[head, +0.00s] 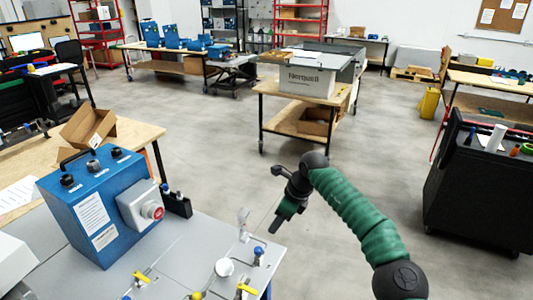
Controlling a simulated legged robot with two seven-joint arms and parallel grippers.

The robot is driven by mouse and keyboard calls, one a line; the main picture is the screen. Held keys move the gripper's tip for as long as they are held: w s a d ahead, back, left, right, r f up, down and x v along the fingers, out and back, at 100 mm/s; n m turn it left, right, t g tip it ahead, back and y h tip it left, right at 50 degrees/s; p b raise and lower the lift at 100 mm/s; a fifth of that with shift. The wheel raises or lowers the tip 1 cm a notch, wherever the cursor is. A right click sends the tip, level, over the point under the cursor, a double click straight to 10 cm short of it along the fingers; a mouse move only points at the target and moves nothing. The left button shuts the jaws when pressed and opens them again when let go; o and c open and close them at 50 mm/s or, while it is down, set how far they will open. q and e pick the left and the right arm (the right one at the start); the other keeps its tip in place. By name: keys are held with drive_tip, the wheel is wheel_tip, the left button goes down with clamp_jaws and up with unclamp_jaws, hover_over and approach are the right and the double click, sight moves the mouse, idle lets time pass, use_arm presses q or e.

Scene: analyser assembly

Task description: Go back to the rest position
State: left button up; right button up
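My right arm comes in from the lower right in a green sleeve. Its dark gripper (284,205) hangs in the air near the right edge of the grey worktop (185,262). The gripper is small and dark, so I cannot tell whether its fingers are apart, and I see nothing clearly held in it. My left gripper is not in view. A blue analyser box (72,202) with a black handle stands on the worktop at the left. A grey module with a red round part (152,212) is on its right side.
Yellow-handled valves (142,275) and clear fittings (243,217) are on the worktop below the gripper. An open cardboard box (88,126) lies behind the blue box. A black cabinet (475,195) stands at the right. Open grey floor lies between it and the worktop.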

drive_tip(key=w+a+r+n+t+h, duration=0.35)
drive_tip(key=a+r+n+t, duration=0.35)
drive_tip(key=r+n+t, duration=0.45)
drive_tip(key=s+d+f+n+g+y, duration=0.1)
drive_tip(key=s+d+f+n+g, duration=0.15)
drive_tip(key=s+f+n, duration=0.45)
drive_tip(key=s+d+f+n+g+y, duration=0.25)
drive_tip(key=s+f, duration=0.25)
drive_tip(key=s, duration=0.3)
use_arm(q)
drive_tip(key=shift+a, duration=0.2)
use_arm(e)
drive_tip(key=s+d+f+n+g+h, duration=0.1)
drive_tip(key=s+d+f+g+h, duration=0.1)
drive_tip(key=s+d, duration=0.5)
drive_tip(key=s+d+f+n+g+h, duration=0.1)
drive_tip(key=s+d+f+g, duration=0.3)
drive_tip(key=s, duration=1.1)
drive_tip(key=d+f, duration=0.2)
drive_tip(key=d, duration=0.2)
drive_tip(key=shift+s+f+h, duration=0.15)
drive_tip(key=shift+s+h, duration=0.05)
drive_tip(key=shift+h, duration=0.2)
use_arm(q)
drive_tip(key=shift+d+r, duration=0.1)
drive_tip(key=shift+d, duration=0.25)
use_arm(e)
drive_tip(key=shift+d, duration=0.3)
